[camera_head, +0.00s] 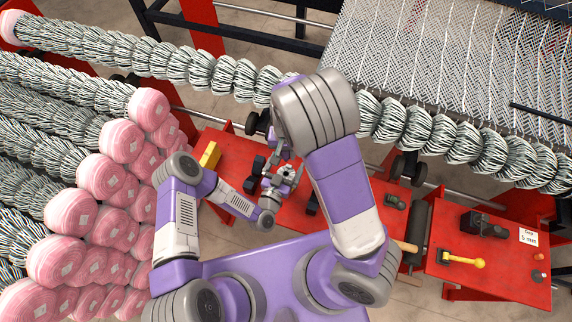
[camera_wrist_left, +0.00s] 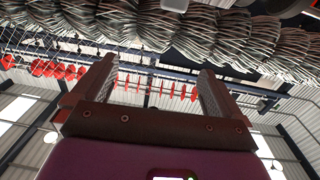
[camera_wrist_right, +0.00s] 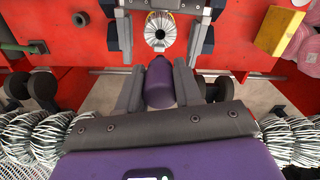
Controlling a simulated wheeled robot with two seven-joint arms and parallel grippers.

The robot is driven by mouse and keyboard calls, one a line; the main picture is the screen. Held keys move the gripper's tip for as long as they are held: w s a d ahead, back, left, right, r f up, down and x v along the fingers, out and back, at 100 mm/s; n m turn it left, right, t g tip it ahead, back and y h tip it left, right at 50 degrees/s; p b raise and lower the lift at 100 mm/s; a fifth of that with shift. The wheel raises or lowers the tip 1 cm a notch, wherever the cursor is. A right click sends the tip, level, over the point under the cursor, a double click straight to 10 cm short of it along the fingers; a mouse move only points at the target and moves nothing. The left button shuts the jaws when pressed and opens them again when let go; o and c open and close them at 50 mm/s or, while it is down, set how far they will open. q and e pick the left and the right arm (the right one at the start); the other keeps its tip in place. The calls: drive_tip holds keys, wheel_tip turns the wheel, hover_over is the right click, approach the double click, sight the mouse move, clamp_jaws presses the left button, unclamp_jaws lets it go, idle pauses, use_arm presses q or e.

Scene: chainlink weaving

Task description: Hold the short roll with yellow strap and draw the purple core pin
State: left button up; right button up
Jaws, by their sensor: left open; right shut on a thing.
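The short roll (camera_wrist_right: 151,28) sits end-on between dark jaws over the red table in the right wrist view, with a dark hole in its middle. A little yellow shows at its top edge, probably the strap. My right gripper (camera_wrist_right: 159,68) is shut on the purple core pin (camera_wrist_right: 159,85). The pin shows just below the roll in that view and looks apart from it. In the head view the roll (camera_head: 286,173) is small, and my right arm hides much around it. My left gripper (camera_wrist_left: 158,65) is open and empty, facing upward toward rolls and roof.
The red table (camera_head: 235,148) carries a yellow block (camera_head: 210,155) and dark fittings. A long row of woven rolls (camera_head: 195,67) runs behind it. Pink-wrapped rolls (camera_head: 99,175) are stacked at left. A second red table (camera_head: 500,262) with a yellow lever (camera_head: 465,260) stands at right.

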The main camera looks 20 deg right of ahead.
sight(286, 157)
use_arm(q)
drive_tip(key=shift+r+p, duration=2.1)
drive_tip(key=shift+r, duration=1)
use_arm(e)
drive_tip(key=shift+r, duration=2.3)
use_arm(q)
drive_tip(key=shift+s+f, duration=0.1)
use_arm(e)
drive_tip(key=shift+s+f, duration=0.1)
